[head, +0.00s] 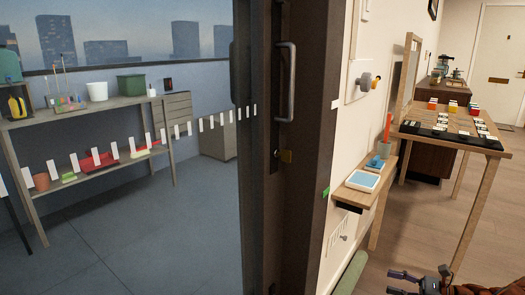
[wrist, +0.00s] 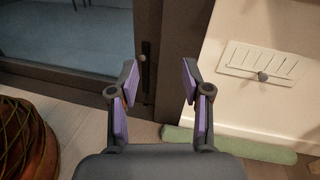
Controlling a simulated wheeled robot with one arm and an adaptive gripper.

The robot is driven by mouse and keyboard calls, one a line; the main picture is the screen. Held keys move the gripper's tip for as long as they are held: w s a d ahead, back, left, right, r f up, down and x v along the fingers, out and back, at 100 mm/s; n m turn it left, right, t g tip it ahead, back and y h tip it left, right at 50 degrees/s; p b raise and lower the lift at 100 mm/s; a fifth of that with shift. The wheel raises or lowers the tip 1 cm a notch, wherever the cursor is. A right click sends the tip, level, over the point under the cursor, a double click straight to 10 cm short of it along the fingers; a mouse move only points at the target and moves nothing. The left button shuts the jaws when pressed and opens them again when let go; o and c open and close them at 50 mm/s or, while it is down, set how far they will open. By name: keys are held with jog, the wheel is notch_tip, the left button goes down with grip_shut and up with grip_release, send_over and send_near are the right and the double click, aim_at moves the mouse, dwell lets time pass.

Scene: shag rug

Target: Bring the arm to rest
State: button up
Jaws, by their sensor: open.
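My gripper (wrist: 160,75) is open in the wrist view. Its two fingers with purple pads stand apart with nothing between them. Beyond the fingers are the dark door frame and a strip of wooden floor. In the head view, part of my gripper (head: 425,277) shows at the bottom right edge, low above the floor.
A glass sliding door (head: 284,80) with a metal handle stands ahead. A small wall shelf (head: 352,196) and a wooden table (head: 473,149) are at right. A green roll (wrist: 230,146) lies along the wall's foot. A brown rounded object (wrist: 25,140) is close at left.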

jog(key=s+a+r+n+g+h+p, duration=0.15)
jog(key=a+r+n+g+p, duration=0.35)
jog(key=a+r, duration=0.7)
jog(key=s+a+r+n+g+y+p, duration=0.1)
jog(key=s+a+r+n+g+p, duration=0.25)
jog(key=a+r+p, duration=0.6)
jog(key=s+a+r+n+g+h+p, duration=0.2)
jog(key=s+a+r+n+h+p, duration=0.3)
jog(key=s+r, duration=0.45)
jog(key=s+a+r+n+g+h+p, duration=0.2)
jog(key=s+a+r+n+h+p, duration=0.2)
jog(key=s+a+r+p, duration=0.4)
jog(key=s+d+r+n+t+h+p, duration=0.1)
jog(key=s+d+r+n+h+p, duration=0.1)
jog(key=s+d+r+h+p, duration=0.1)
jog(key=s+d+r+n+t+h+p, duration=0.1)
jog(key=s+d+r+n+h+p, duration=0.2)
jog(key=s+d+r+p, duration=0.2)
jog(key=s+r+p, duration=0.1)
jog(key=s+r, duration=0.2)
jog(key=s, duration=0.2)
jog(key=shift+d, duration=0.25)
